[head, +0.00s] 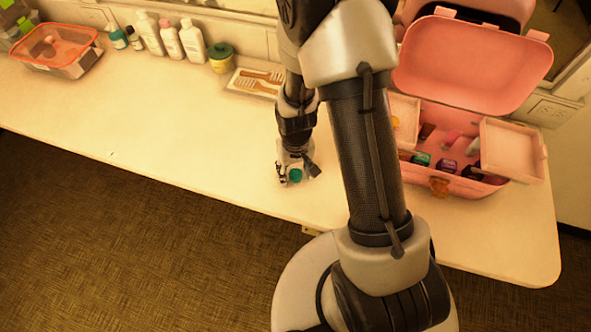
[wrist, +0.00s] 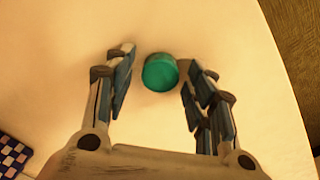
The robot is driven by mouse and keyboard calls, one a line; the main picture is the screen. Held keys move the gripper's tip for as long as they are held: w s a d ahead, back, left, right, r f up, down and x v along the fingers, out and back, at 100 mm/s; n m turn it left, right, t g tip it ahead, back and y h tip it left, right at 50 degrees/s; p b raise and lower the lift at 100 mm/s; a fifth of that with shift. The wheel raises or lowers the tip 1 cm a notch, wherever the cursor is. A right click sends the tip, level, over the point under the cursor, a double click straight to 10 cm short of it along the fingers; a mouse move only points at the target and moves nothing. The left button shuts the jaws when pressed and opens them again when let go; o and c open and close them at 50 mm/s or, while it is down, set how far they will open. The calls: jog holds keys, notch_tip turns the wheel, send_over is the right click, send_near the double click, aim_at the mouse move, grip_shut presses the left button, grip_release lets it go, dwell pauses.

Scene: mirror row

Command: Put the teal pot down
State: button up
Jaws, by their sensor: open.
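The teal pot (head: 296,175) is small and round and stands on the cream counter (head: 170,130), close to its front edge. In the wrist view the teal pot (wrist: 160,72) shows from above, between and slightly beyond my fingertips. My gripper (head: 295,172) points down at the counter around the pot. In the wrist view my gripper (wrist: 157,75) is open, with a clear gap at the left finger and the right finger very near the pot. I cannot tell whether the right finger touches it.
A pink case (head: 470,75) with open lid and trays stands to the right, holding several small items. White bottles (head: 170,40), a yellow-green jar (head: 221,58), a tray with brown combs (head: 255,82) and a red-rimmed clear bin (head: 60,50) line the back. The counter's left middle is clear.

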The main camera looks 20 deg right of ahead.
notch_tip(320, 180, up, 13)
jog(key=p, duration=0.5)
notch_tip(320, 180, up, 8)
jog(key=t, duration=0.1)
send_over(295, 173)
jog(key=s, duration=0.1)
jog(key=s+r+t, duration=0.3)
jog(key=s+r, duration=1.1)
jog(key=r, duration=0.2)
jog(key=shift+s+r+t, duration=0.25)
jog(key=shift+r+t, duration=0.05)
jog(key=shift+r, duration=0.05)
jog(key=shift+d, duration=0.1)
